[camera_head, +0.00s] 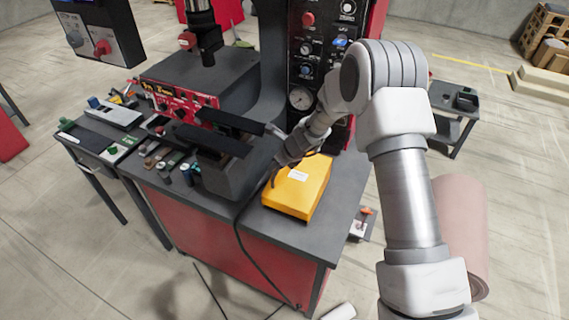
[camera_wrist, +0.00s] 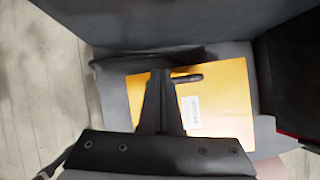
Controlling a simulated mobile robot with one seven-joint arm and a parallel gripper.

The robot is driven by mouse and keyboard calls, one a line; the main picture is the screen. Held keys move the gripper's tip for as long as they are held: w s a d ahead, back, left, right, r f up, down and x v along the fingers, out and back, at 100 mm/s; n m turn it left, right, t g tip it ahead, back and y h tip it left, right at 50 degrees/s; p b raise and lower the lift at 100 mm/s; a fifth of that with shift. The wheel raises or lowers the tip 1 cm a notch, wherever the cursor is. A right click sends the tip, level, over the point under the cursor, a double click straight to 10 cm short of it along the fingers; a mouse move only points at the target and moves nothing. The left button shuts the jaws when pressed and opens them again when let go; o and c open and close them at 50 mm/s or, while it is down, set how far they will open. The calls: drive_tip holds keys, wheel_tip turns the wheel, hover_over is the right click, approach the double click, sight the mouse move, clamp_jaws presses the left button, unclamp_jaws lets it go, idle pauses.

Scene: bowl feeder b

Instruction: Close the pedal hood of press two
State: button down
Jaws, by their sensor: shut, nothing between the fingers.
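The yellow pedal hood (camera_head: 300,186) is a box shape with a white label on the grey bench top, right of the press. In the head view its yellow top looks flat and lowered, with no gap that I can make out. It also shows in the wrist view (camera_wrist: 228,97), with a short dark bar across its upper edge. My gripper (camera_head: 271,182) is at the hood's left side, partly hidden by my own arm. In the wrist view my shut, empty fingers (camera_wrist: 160,75) overlap the hood's left part; whether they touch it I cannot tell.
The press body with a dark angled plate (camera_head: 213,138) stands just left of my gripper. A control panel with a gauge (camera_head: 301,98) rises behind the hood. A black cable (camera_head: 240,250) hangs over the bench front. Bare bench top (camera_head: 345,175) lies right of the hood.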

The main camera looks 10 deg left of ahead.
drive_tip(key=shift+w+a+f, duration=0.3)
drive_tip(key=shift+a+f, duration=0.55)
drive_tip(key=s+d+r+n, duration=0.2)
drive_tip(key=s+d+r, duration=0.1)
drive_tip(key=r, duration=0.4)
drive_tip(key=s+d+r+n, duration=0.1)
drive_tip(key=s+d+r, duration=0.25)
drive_tip(key=r, duration=0.45)
drive_tip(key=s+d+r+n, duration=0.2)
drive_tip(key=s+d+r, duration=0.15)
drive_tip(key=r, duration=0.35)
drive_tip(key=s+d+r+n+t+h+b, duration=0.1)
drive_tip(key=s+d+r+n+h, duration=0.1)
drive_tip(key=s+d+r+n, duration=0.3)
drive_tip(key=s+d+r+n+h, duration=0.3)
drive_tip(key=s+d+r+n, duration=0.2)
drive_tip(key=s+d+n, duration=0.7)
drive_tip(key=s+n, duration=0.2)
drive_tip(key=s, duration=0.5)
drive_tip(key=shift+t+b, duration=0.35)
drive_tip(key=shift+t, duration=0.05)
drive_tip(key=shift+d+r, duration=0.1)
